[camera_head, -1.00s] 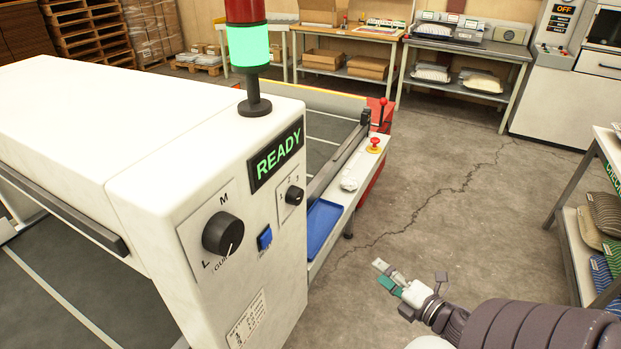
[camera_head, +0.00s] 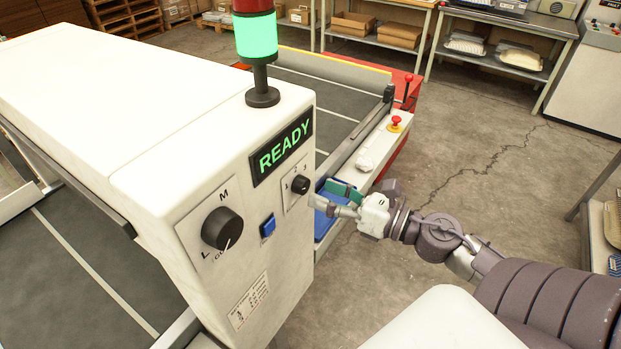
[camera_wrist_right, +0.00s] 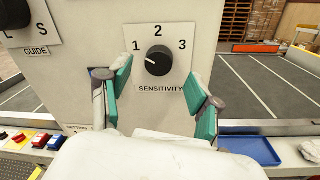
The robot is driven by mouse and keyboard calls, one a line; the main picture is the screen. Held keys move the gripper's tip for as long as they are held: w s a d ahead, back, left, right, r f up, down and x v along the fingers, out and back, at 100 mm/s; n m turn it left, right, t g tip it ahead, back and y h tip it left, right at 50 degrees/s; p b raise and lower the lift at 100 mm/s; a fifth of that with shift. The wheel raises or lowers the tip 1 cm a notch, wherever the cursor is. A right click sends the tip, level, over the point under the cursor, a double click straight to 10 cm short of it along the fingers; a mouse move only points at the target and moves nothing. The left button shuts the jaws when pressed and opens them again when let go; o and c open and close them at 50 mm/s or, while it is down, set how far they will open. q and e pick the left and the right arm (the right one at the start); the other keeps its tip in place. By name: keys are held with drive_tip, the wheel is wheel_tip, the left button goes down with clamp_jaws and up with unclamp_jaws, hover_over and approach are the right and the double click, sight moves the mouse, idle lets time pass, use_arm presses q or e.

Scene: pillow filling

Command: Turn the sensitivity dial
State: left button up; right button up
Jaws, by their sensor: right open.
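The sensitivity dial (camera_wrist_right: 158,60) is a black round knob on a white plate marked 1, 2 and 3, above the word SENSITIVITY. Its white pointer line is turned toward 1. In the head view the dial (camera_head: 300,184) sits on the machine's white front panel, below the green READY sign (camera_head: 281,147). My right gripper (camera_head: 338,200) is open and empty, just to the right of the panel. In the right wrist view its teal-padded fingers (camera_wrist_right: 160,98) stand apart on either side of the dial, below and in front of it. No contact shows. My left gripper is out of view.
A larger guide dial (camera_head: 221,229) and a blue button (camera_head: 268,226) are on the same panel. A signal tower (camera_head: 256,45) glows green on top. A blue tray (camera_wrist_right: 250,150) lies right of the panel. Open floor (camera_head: 480,190) lies to the right.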

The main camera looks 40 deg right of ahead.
sight(307, 187)
drive_tip(key=p+x, duration=0.1)
drive_tip(key=x, duration=0.2)
drive_tip(key=shift+w+a+r, duration=0.15)
drive_tip(key=shift+w+a, duration=0.1)
drive_tip(key=shift+w, duration=0.15)
drive_tip(key=shift+c, duration=0.2)
drive_tip(key=c, duration=1.1)
